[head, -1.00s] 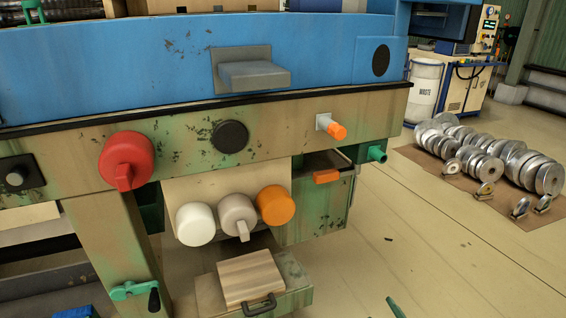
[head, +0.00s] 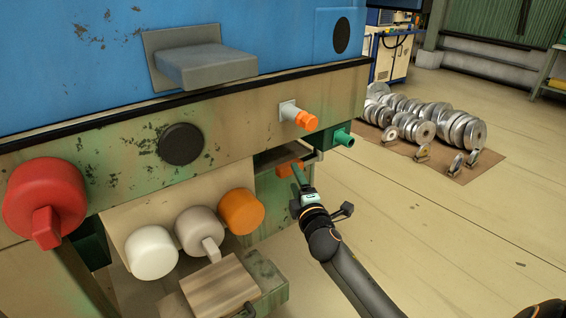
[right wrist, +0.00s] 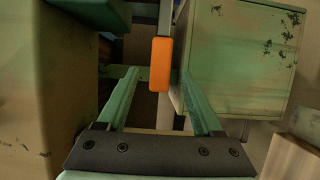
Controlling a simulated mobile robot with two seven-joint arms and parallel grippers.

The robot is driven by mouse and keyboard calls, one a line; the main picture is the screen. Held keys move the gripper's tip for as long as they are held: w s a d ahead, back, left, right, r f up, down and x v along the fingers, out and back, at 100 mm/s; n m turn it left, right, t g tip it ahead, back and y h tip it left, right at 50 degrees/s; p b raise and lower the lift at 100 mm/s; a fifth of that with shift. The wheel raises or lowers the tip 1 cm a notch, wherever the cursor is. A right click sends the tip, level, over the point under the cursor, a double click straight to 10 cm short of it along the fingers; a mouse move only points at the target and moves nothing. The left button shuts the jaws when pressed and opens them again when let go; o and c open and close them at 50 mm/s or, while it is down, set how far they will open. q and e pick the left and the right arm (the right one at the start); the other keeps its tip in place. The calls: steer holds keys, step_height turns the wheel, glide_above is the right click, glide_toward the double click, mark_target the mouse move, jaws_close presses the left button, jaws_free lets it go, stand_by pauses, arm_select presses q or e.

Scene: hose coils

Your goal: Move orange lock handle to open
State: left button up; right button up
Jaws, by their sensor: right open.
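The orange lock handle (head: 287,169) is a small block beside the green cabinet under the machine's beam. In the right wrist view the handle (right wrist: 160,65) stands upright in the picture, centred ahead between my finger tips. My right gripper (head: 298,176) reaches it from the front right in the head view, partly covering it. In the right wrist view the gripper (right wrist: 158,80) is open, with one green finger on each side of the handle's lower end. I cannot tell whether either finger touches it. My left gripper is not in view.
An orange-tipped stub (head: 306,120) and a green pipe end (head: 343,138) stick out close above. Red (head: 50,195), white (head: 152,253) and orange (head: 241,211) knobs are to the left. Cabinet walls flank the handle. The floor at right is clear up to the metal discs (head: 420,118).

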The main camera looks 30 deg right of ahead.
mark_target(287, 162)
steer(key=b+x, duration=0.1)
steer(key=x, duration=0.8)
steer(key=shift+w+f, duration=0.1)
jaws_close()
stand_by(0.4)
stand_by(0.9)
